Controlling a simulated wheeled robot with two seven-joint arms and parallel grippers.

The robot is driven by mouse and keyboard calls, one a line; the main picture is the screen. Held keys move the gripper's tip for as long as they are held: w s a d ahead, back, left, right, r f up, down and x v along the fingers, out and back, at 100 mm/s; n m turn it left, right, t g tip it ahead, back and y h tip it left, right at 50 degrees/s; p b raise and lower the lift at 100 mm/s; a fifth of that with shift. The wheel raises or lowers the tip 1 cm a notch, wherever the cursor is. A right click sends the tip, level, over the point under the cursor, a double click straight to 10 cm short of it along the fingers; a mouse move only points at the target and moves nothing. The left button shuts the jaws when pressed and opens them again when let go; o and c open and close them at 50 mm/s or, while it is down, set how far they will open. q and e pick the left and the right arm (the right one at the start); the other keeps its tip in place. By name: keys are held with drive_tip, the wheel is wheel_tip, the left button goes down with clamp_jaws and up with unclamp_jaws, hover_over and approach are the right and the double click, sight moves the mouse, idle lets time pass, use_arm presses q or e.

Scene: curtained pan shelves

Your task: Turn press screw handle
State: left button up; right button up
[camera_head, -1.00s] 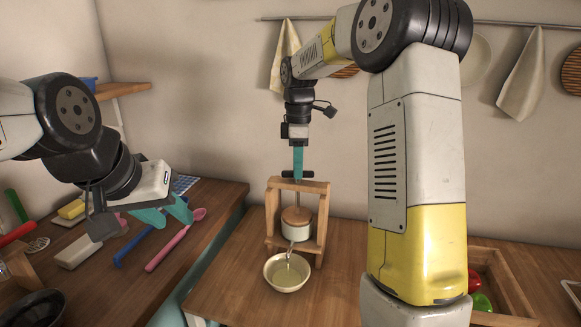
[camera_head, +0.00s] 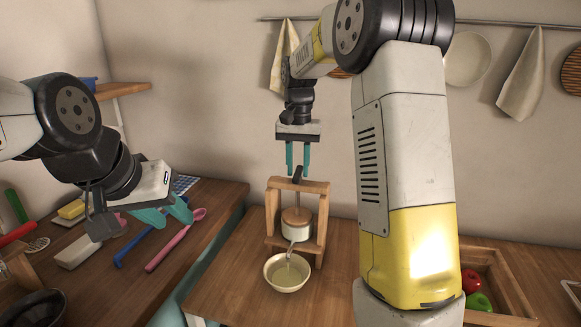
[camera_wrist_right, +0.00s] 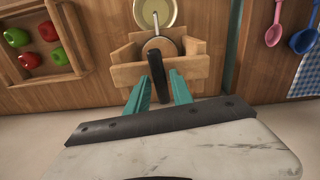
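The wooden press (camera_head: 298,222) stands on the counter with a white pot and round wooden plate in its frame. Its dark screw handle (camera_head: 298,175) sits on top and points toward the camera; in the right wrist view the handle (camera_wrist_right: 158,78) runs lengthwise between the fingers. My right gripper (camera_head: 298,172) points down over the press, its teal fingers open on either side of the handle. In the wrist view a gap shows between the handle and each finger of the right gripper (camera_wrist_right: 160,88). My left gripper (camera_head: 170,217) hangs over the left counter, fingers apart and empty.
A bowl of pale liquid (camera_head: 287,272) stands in front of the press under its spout. A wooden crate (camera_head: 506,283) with red and green produce is at the right. Pink and blue utensils (camera_head: 180,240) lie on the left counter.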

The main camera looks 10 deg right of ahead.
drive_tip(key=shift+o, duration=0.9)
drive_tip(key=shift+r, duration=0.1)
drive_tip(key=shift+r, duration=0.9)
drive_tip(key=shift+r, duration=0.1)
drive_tip(key=shift+r, duration=2.85)
